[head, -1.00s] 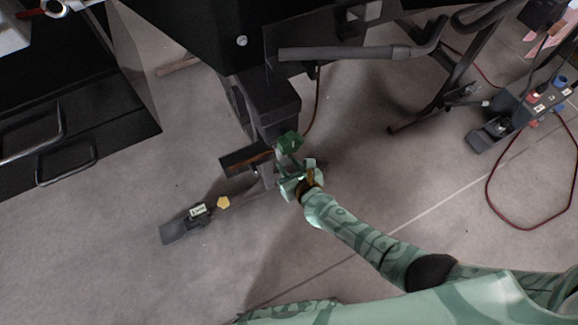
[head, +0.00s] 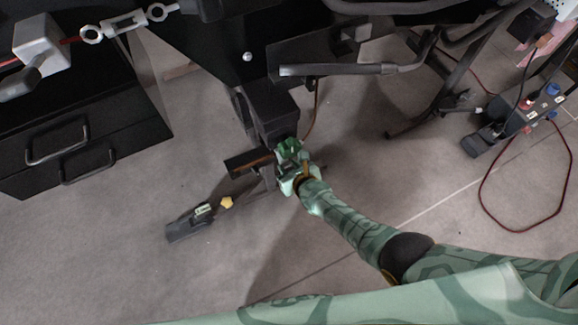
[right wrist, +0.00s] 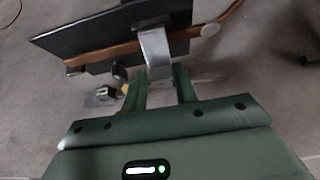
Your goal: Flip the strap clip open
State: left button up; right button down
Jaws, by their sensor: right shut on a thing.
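The strap clip (right wrist: 154,47) is a silver-grey metal piece in the right wrist view. It sits across a brown strap (right wrist: 105,55) that runs over a dark plate (right wrist: 90,32). My right gripper (right wrist: 160,76) has its two green fingers on either side of the clip's lower end and is shut on it. In the head view the right gripper (head: 287,160) is at the right end of the dark plate (head: 247,162), under the black machine. There the clip is hidden or too small to tell. My left gripper is not in view.
A black housing (head: 271,112) hangs just above the gripper. A grey handle bar (head: 335,70) crosses above right. A dark foot-like part with a label (head: 188,225) and a yellow piece (head: 227,203) lie lower left. A black drawer unit (head: 80,130) stands left.

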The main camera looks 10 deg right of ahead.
jog(key=c, duration=1.1)
grip_release()
jog(key=shift+d, duration=0.25)
jog(key=shift+c, duration=0.2)
jog(key=shift+o, duration=0.3)
jog(key=shift+a, duration=0.1)
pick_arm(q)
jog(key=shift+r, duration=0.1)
pick_arm(e)
jog(key=shift+s+r, duration=0.15)
pick_arm(q)
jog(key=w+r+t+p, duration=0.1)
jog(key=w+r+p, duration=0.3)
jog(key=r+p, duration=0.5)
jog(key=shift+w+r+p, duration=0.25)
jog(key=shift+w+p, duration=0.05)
jog(key=shift+p, duration=0.65)
pick_arm(e)
jog(key=v, duration=1.6)
jog(key=shift+s, duration=0.1)
